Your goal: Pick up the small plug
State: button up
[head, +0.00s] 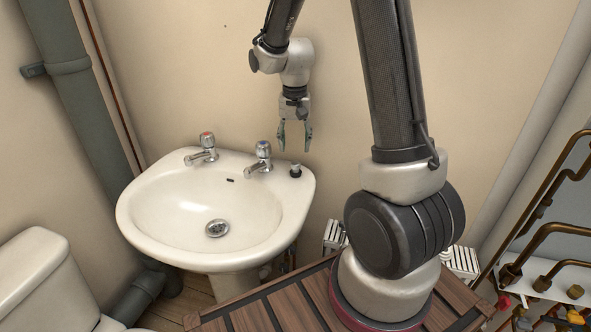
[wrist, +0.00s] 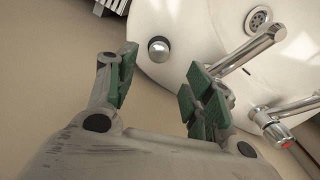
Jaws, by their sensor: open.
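The small plug (head: 295,170) stands on the back right corner of the white basin (head: 135,215), to the right of the blue-marked tap. It has a dark body and a pale top. In the wrist view the plug (wrist: 159,48) shows as a round shiny top near the basin edge, ahead of and between the fingertips. My gripper (head: 295,140) points down above the plug, apart from it. Its green-padded fingers are spread and empty, and they also show in the wrist view (wrist: 160,78).
A blue-marked tap (head: 260,158) stands close to the left of the plug, and a red-marked tap (head: 203,150) farther left. The wall is just behind the basin. A toilet (head: 40,270) is at lower left. Copper pipes (head: 550,230) are at right.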

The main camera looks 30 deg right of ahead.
aim_at(296, 162)
jog(key=f, duration=0.7)
jog(key=shift+s+f, duration=0.3)
jog(key=shift+f, duration=0.1)
grip_shut()
